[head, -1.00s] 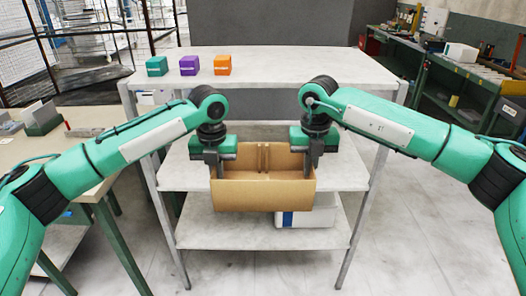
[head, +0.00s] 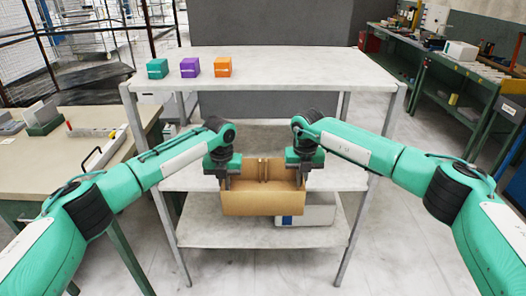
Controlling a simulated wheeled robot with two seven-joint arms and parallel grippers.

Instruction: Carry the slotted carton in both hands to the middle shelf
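The brown slotted carton (head: 263,203) hangs level, open side up, between my two grippers in front of the rack. Slotted divider pieces show inside it. My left gripper (head: 227,182) is shut on the carton's left side wall and my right gripper (head: 301,179) on its right side wall; the fingertips are partly hidden. The middle shelf (head: 341,178) is a pale board behind the carton, bare where it shows. The carton covers its centre front edge, and I cannot tell whether the carton is over the board.
The top shelf (head: 310,70) holds teal (head: 157,68), purple (head: 190,67) and orange (head: 222,67) boxes. The bottom shelf (head: 215,234) holds a white bin (head: 318,210) with a blue patch. Rack legs stand at both sides. A workbench (head: 60,160) is at left.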

